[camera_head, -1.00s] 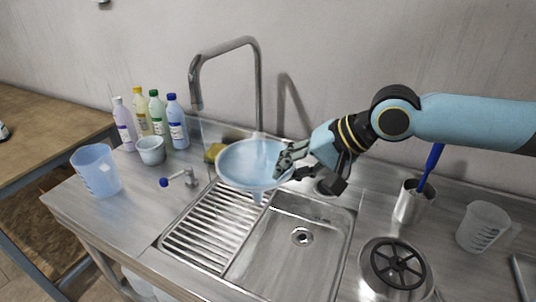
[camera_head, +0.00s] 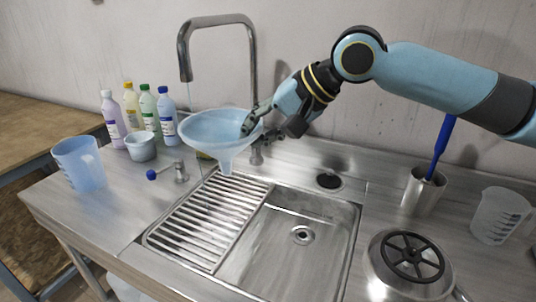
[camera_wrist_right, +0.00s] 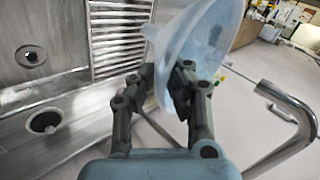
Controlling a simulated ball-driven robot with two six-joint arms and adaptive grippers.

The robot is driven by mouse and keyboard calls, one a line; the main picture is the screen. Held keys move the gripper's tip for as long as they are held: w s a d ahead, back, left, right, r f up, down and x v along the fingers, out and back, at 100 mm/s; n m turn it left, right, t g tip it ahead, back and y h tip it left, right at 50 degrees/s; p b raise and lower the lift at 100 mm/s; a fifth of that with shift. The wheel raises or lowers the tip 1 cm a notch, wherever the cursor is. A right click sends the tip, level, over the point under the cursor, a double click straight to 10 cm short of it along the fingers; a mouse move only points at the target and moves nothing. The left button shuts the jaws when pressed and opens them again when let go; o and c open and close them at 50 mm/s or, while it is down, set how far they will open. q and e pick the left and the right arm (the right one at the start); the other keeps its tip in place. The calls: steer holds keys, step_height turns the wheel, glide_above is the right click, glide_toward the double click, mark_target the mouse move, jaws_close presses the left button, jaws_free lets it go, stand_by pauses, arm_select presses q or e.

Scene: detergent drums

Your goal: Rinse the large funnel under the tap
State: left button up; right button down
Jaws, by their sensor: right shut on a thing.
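The large funnel (camera_head: 213,128) is pale blue and held in the air above the left part of the sink, wide mouth up and spout down. My right gripper (camera_head: 254,122) is shut on the right side of its rim. The wrist view shows the fingers (camera_wrist_right: 165,74) on either side of the funnel wall (camera_wrist_right: 210,45). The tap (camera_head: 252,60) is a tall bent metal pipe. Its outlet is above the left part of the funnel mouth. A faint thin streak, apparently water, hangs below the outlet. My left gripper is out of view.
The sink basin (camera_head: 290,262) and slatted rack (camera_head: 205,225) lie below. Several bottles (camera_head: 167,118), a small tub (camera_head: 140,146) and a blue jug (camera_head: 78,163) stand at left.

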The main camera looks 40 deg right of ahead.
mark_target(219, 121)
steer(key=w, duration=0.1)
steer(key=w+b, duration=0.1)
steer(key=w, duration=0.2)
steer(key=shift+w+a+b, duration=0.3)
steer(key=shift+w+b, duration=0.1)
steer(key=w, duration=0.3)
steer(key=shift+a+r, duration=0.1)
steer(key=shift+w+p, duration=0.4)
steer(key=shift+w, duration=0.45)
stand_by(0.5)
steer(key=s+d+p, duration=0.5)
steer(key=s+p, duration=0.7)
stand_by(2.2)
